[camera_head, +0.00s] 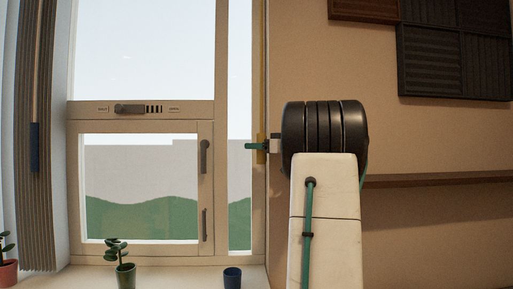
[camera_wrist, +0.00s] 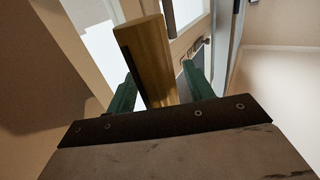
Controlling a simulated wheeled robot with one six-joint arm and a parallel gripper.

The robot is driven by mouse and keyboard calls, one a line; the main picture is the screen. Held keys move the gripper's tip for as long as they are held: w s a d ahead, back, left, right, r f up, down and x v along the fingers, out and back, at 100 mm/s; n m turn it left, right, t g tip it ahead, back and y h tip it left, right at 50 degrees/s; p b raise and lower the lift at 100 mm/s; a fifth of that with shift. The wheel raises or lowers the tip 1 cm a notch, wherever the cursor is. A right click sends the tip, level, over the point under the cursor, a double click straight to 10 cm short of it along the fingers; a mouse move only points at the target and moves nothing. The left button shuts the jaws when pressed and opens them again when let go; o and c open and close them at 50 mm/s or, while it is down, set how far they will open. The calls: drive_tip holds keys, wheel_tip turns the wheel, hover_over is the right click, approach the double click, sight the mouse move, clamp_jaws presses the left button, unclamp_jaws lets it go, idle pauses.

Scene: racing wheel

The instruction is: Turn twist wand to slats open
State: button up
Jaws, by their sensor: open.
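Grey vertical slats (camera_head: 52,90) hang bunched at the far left, with a thin rod ending in a dark blue handle (camera_head: 34,147) in front of them. A yellow-brown upright bar (camera_head: 261,60) stands along the right side of the window. I cannot tell for certain which of the two is the twist wand. My gripper (camera_head: 254,146) is at the bar's lower part, far right of the blue handle. In the wrist view, my gripper's green fingers (camera_wrist: 160,78) are open, one on each side of the bar (camera_wrist: 150,60). Contact with it cannot be made out.
The window frame (camera_head: 140,123) has a dark latch (camera_head: 130,109) and a side handle (camera_head: 204,157). Potted plants (camera_head: 125,275) and a dark blue cup (camera_head: 232,278) stand on the sill. A brown shelf (camera_head: 440,181) and dark wall panels (camera_head: 455,65) are at the right.

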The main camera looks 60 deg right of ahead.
drive_tip(key=s, duration=0.7)
drive_tip(key=shift+s+d, duration=0.35)
drive_tip(key=shift+d, duration=0.05)
